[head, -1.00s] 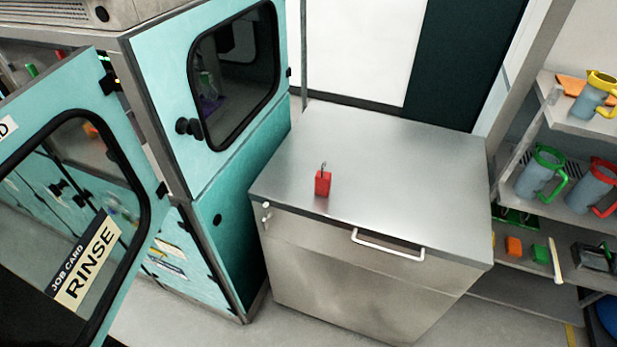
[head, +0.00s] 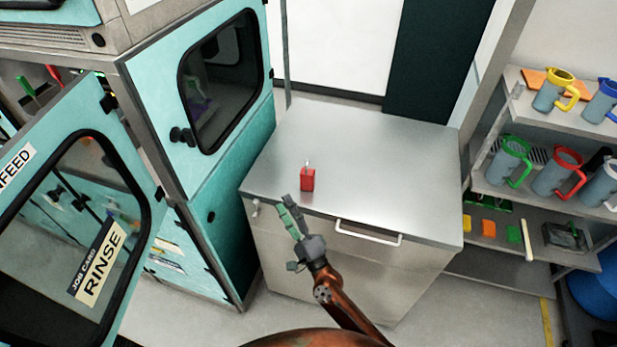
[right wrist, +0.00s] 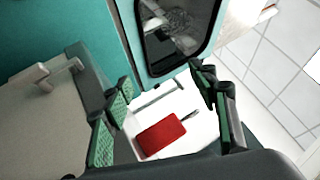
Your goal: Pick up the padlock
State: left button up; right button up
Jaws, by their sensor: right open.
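The red padlock (head: 308,179) stands on the steel cabinet's top (head: 370,165), near its front left edge, with its grey shackle upward. My right gripper (head: 288,213) is in front of the cabinet, just short of the padlock in the head view, and apart from it. In the right wrist view the padlock (right wrist: 161,136) lies in the gap between the green-padded fingers of my right gripper (right wrist: 165,108), which are open and empty. My left gripper is not in view.
Teal machine doors (head: 205,100) stand left of the cabinet, one (head: 85,230) swung open. A handle (head: 368,233) juts from the cabinet front. Shelves with several jugs (head: 552,178) stand at the right. The cabinet top around the padlock is clear.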

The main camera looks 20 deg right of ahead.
aim_at(306, 183)
notch_tip(306, 183, up, 10)
jog(key=s+m+t+h, duration=0.1)
jog(key=s+m+t, duration=0.1)
jog(key=m, duration=0.2)
jog(key=w+d+f+m+g+h, duration=0.2)
jog(key=f+m+h, duration=0.2)
jog(key=m, duration=0.3)
jog(key=w+d+f+m+g+h, duration=0.2)
jog(key=f+m+g+h, duration=0.1)
jog(key=m+h, duration=0.3)
jog(key=w+d+f+m+g+h, duration=0.2)
jog(key=f+m+h, duration=0.3)
jog(key=m, duration=0.4)
jog(key=shift+f+g+p, duration=0.1)
jog(key=shift+g+p, duration=0.2)
jog(key=shift+g, duration=0.3)
jog(key=shift+w+d+f, duration=0.1)
jog(key=shift+d+f, duration=0.05)
jog(key=p+x, duration=0.1)
jog(key=x, duration=0.6)
jog(key=shift+w, duration=0.15)
jog(key=shift+c, duration=0.5)
jog(key=shift+r, duration=0.25)
jog(key=c, duration=1.3)
